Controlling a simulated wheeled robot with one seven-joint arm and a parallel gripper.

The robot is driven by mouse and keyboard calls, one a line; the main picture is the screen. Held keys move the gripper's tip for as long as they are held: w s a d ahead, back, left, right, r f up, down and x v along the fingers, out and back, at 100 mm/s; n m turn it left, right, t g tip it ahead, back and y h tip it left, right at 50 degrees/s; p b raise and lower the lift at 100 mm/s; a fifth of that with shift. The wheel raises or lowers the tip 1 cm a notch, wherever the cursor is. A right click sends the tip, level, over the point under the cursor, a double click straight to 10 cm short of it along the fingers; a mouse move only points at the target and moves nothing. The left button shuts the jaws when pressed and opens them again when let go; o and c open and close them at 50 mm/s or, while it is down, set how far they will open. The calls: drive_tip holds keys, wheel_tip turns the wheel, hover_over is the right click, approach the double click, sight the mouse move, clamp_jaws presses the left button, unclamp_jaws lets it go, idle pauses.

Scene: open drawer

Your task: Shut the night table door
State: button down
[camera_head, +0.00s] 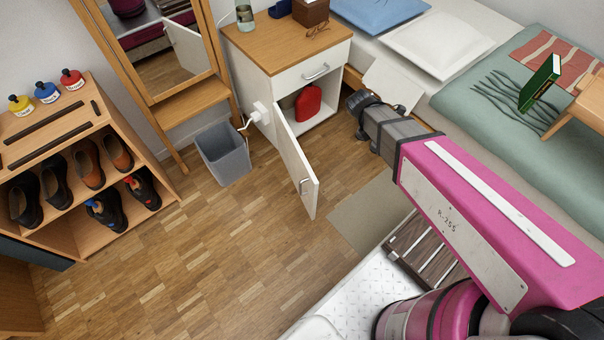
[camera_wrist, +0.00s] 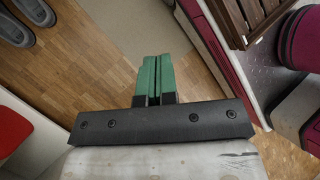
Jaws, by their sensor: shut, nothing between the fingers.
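The night table (camera_head: 275,45) stands at the top centre of the head view, with a wooden top. Its white door (camera_head: 297,165) is wide open, swung out toward the front, with a small handle near its free edge. A red bag-like object (camera_head: 308,103) sits inside the open compartment. The drawer (camera_head: 312,72) above looks closed. My gripper (camera_wrist: 155,62) shows in the wrist view with its green fingers together, empty, above the wood floor. In the head view my arm reaches in from the right, with its end right of the compartment; the fingertips cannot be made out there.
A grey bin (camera_head: 223,153) stands left of the door, near a mirror stand (camera_head: 182,108). A shoe rack (camera_head: 75,133) is at far left. The bed (camera_head: 480,85) lies to the right. Slippers (camera_wrist: 38,12) lie on the floor. Floor in front of the door is clear.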

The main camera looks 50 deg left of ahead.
drive_tip(key=s+a+f+n+t, duration=0.1)
drive_tip(key=s+a+n+t, duration=0.1)
drive_tip(key=s+a+n, duration=0.6)
drive_tip(key=n+t+y, duration=0.3)
drive_tip(key=n+t, duration=0.3)
drive_tip(key=n, duration=0.6)
approach(308, 174)
drive_tip(key=x, duration=0.5)
drive_tip(key=shift+d+f, duration=0.15)
drive_tip(key=shift+d, duration=0.05)
drive_tip(key=shift+w+d, duration=0.2)
drive_tip(key=shift+w, duration=0.55)
